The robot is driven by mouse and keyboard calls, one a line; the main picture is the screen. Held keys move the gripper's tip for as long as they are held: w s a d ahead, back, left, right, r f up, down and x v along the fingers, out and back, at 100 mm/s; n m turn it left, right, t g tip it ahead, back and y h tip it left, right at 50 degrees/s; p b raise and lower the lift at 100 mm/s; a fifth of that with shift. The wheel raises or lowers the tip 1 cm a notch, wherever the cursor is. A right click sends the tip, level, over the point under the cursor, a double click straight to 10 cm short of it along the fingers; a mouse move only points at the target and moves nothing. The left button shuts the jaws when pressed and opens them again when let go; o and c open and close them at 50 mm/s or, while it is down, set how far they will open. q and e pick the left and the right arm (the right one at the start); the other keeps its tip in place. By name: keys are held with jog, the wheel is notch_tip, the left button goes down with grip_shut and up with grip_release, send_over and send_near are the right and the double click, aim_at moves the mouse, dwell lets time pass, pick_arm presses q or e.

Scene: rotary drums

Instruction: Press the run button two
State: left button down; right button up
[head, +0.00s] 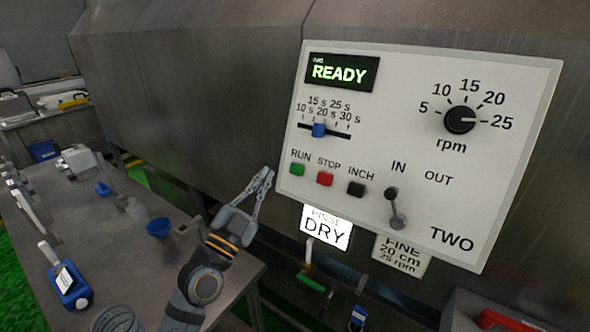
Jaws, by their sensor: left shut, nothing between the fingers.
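The control panel (420,150) is white and labelled TWO. It is mounted on a large metal drum housing. Its green RUN button (298,169) is at the lower left, beside the red STOP button (325,178) and the black INCH button (356,188). The display (340,72) reads READY. My left gripper (266,174) is shut and empty, its tips pointing up, just left of the panel's lower left corner and a short way left of the RUN button. It looks apart from the button, though the depth gap is hard to tell. My right gripper is not in view.
A blue slider (319,130), an rpm knob (460,120) and an IN/OUT lever (396,209) are on the panel. A metal table (130,275) with bottles and a blue funnel (159,228) stands at lower left.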

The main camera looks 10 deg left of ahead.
aim_at(297, 169)
pick_arm(q)
jog(key=shift+f, duration=0.1)
jog(key=shift+w+d+f+b, duration=0.5)
jog(key=shift+w+b, duration=0.45)
jog(key=shift+w, duration=0.35)
jog(key=shift+w+d+f+b, duration=0.45)
jog(key=shift+w+b, duration=0.45)
jog(key=shift+w, duration=0.45)
jog(key=shift+w+d+f+b, duration=0.5)
jog(key=shift+w+b, duration=0.45)
jog(key=shift+w, duration=0.35)
jog(key=shift+w+d+f+b, duration=0.1)
jog(key=shift+w+f+b, duration=0.05)
jog(key=shift+w+b, duration=0.3)
